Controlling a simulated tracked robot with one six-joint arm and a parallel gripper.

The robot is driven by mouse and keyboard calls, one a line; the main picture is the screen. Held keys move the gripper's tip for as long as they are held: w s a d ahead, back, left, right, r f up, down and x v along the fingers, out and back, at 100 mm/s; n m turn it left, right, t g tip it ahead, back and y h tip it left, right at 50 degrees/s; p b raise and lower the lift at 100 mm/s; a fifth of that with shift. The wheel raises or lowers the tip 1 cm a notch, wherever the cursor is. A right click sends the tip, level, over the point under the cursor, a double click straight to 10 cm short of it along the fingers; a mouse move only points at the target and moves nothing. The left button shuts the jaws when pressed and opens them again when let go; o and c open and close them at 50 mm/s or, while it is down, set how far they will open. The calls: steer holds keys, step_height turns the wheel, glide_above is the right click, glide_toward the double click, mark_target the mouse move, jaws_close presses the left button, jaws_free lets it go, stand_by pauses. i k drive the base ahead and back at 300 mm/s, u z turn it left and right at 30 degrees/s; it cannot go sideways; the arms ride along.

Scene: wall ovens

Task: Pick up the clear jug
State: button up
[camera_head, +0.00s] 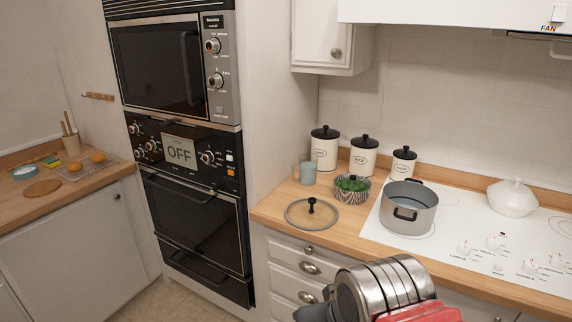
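A small clear, bluish vessel that looks like the jug (307,173) stands upright on the wooden counter, left of the canisters and near the wall oven column. Its handle is hard to make out. My gripper (318,312) is at the bottom edge, in front of the drawers and well short of the jug. Only part of my metal and red arm end shows there, and the fingertips cannot be made out. Nothing is seen held.
A glass lid (325,220) lies in front of the jug. A striped bowl of greens (352,190) is to its right. Several white canisters (364,158) stand behind. A grey pot (408,208) sits on the white hob (462,222). Wall ovens (195,225) rise at left.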

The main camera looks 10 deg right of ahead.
mark_target(307, 163)
steer(key=u, duration=0.35)
steer(key=i, duration=1.45)
steer(key=u, duration=0.3)
